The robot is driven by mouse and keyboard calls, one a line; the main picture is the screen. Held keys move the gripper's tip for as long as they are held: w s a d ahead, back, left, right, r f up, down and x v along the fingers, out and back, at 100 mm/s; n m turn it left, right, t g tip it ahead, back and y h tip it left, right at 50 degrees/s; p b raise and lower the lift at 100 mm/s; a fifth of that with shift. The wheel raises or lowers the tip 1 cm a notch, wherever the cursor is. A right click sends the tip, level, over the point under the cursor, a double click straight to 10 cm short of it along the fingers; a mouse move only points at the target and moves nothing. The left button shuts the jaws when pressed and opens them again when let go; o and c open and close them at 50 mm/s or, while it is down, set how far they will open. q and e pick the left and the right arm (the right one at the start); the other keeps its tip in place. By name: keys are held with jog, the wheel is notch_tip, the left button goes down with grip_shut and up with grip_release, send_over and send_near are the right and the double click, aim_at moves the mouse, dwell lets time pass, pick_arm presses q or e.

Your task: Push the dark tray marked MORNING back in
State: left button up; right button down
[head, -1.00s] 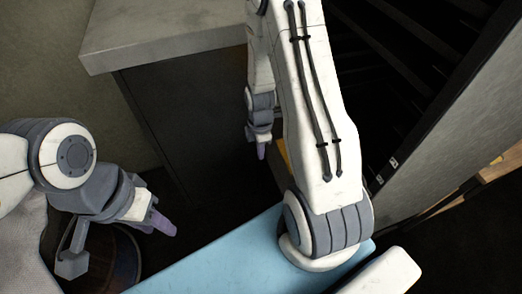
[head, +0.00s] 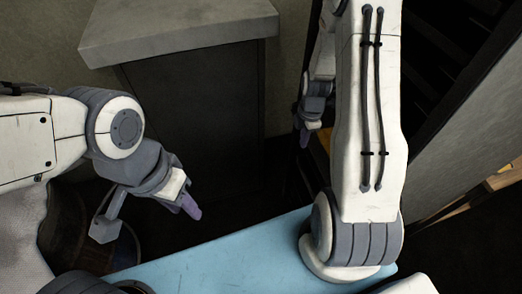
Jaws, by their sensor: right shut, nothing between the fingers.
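No tray marked MORNING can be made out in the head view. A dark rack with slanting slats (head: 443,85) stands at the upper right, partly hidden behind my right arm. My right gripper (head: 305,138) points down beside the rack's left edge, shut and empty. A small yellow piece (head: 322,138) shows just right of it, mostly covered by my arm. My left gripper (head: 190,206) hangs at the left, away from the rack. Only one purple fingertip shows clearly, so its opening is unclear.
A grey-topped counter (head: 180,28) with a dark front (head: 195,110) stands at the upper left. A grey panel (head: 465,140) flanks the rack on the right, with a wooden piece (head: 475,200) beyond it. A dark round container (head: 125,250) sits behind my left arm.

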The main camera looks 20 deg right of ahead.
aim_at(323, 140)
jog(key=d, duration=0.7)
jog(key=shift+s+d, duration=0.15)
jog(key=shift+s, duration=0.1)
jog(key=a, duration=0.4)
jog(key=shift+w+a+r, duration=0.15)
jog(key=shift+w, duration=0.05)
notch_tip(323, 140, up, 10)
jog(key=b, duration=0.2)
jog(key=shift+b, duration=0.4)
jog(key=s+a+r+m+b, duration=0.1)
jog(key=s+a+m, duration=0.1)
jog(key=a, duration=0.8)
jog(key=s+a+r+m+b, duration=0.2)
jog(key=a, duration=0.8)
jog(key=s+a+m+b, duration=0.1)
jog(key=s+a+m, duration=0.2)
jog(key=s+a, duration=0.2)
jog(key=s+a+m+y, duration=0.1)
jog(key=s+a, duration=0.3)
jog(key=s, duration=0.6)
jog(key=shift+a+m+b, duration=0.35)
jog(key=shift+a+m, duration=0.05)
jog(key=shift+m, duration=0.5)
jog(key=shift+s+r, duration=0.1)
